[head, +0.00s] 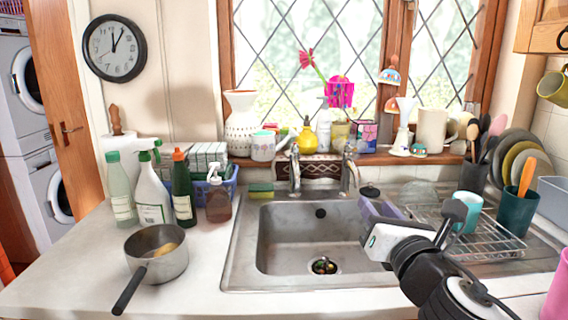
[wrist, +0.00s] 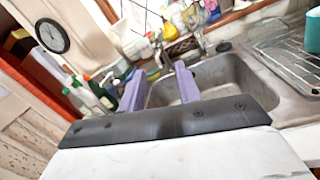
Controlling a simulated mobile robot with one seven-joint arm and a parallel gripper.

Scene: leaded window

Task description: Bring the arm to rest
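My gripper (wrist: 160,76) shows at the bottom of the wrist view, its two purple fingers apart with nothing between them. In the head view my gripper (head: 376,208) is raised over the right part of the steel sink (head: 247,245), near its divide with the drainer. My dark and white arm reaches in from the lower right. The fingers point toward the window side, and I see no contact with anything.
A saucepan (head: 170,262) with something yellowish inside stands on the left counter, handle toward the front. Several bottles (head: 152,190) stand behind it. A wire dish rack (head: 490,240) with a light blue cup (head: 468,212) lies right of my gripper. Taps (head: 348,168) rise behind the sink.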

